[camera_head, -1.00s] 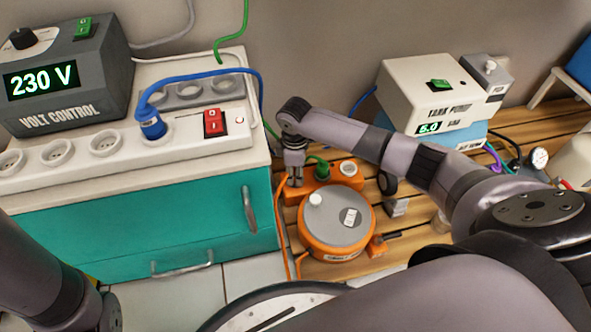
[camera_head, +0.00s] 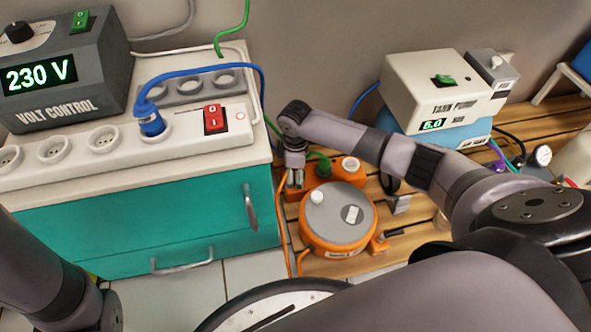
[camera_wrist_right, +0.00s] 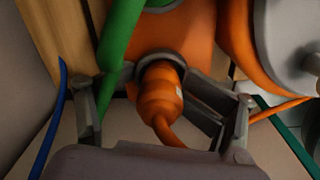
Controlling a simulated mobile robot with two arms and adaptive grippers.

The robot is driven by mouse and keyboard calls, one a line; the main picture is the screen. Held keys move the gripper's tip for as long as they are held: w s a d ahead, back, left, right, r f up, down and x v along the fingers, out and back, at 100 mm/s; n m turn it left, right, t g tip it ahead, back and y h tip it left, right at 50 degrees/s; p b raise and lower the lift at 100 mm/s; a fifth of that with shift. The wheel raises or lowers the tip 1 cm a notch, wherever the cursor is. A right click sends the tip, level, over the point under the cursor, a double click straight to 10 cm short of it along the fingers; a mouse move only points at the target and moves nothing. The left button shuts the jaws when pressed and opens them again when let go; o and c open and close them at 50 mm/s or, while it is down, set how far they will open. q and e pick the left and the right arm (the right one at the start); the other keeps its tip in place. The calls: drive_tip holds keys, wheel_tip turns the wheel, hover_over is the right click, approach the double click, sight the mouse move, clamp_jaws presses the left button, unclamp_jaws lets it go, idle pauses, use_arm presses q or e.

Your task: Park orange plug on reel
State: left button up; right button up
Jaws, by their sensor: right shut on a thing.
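The orange cable reel (camera_head: 310,238) has a grey top and stands on the wooden slats. An orange socket block (camera_head: 349,166) sits behind it with a green plug (camera_head: 322,167) in it. My right gripper (camera_head: 294,182) points down at the block's left end. In the right wrist view my right gripper (camera_wrist_right: 165,100) is shut on the orange plug (camera_wrist_right: 160,88), with a finger on each side. The plug's front meets a dark round collar against the orange surface; I cannot tell how deep it sits. Its orange cable curves toward the camera. My left gripper is out of view.
A white power strip (camera_head: 75,165) with a blue plug (camera_head: 150,124) and red switch stands on the teal cabinet (camera_head: 150,225), left of the reel. The tank pump unit (camera_head: 430,82) stands at the back right. A green cable (camera_wrist_right: 118,45) runs close beside the gripper.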

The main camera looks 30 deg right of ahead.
drive_tip(key=shift+s+a+f, duration=0.1)
drive_tip(key=shift+s+f, duration=0.05)
drive_tip(key=shift+s, duration=0.15)
drive_tip(key=r, duration=1.2)
drive_tip(key=shift+w+r, duration=0.15)
drive_tip(key=shift+w, duration=0.05)
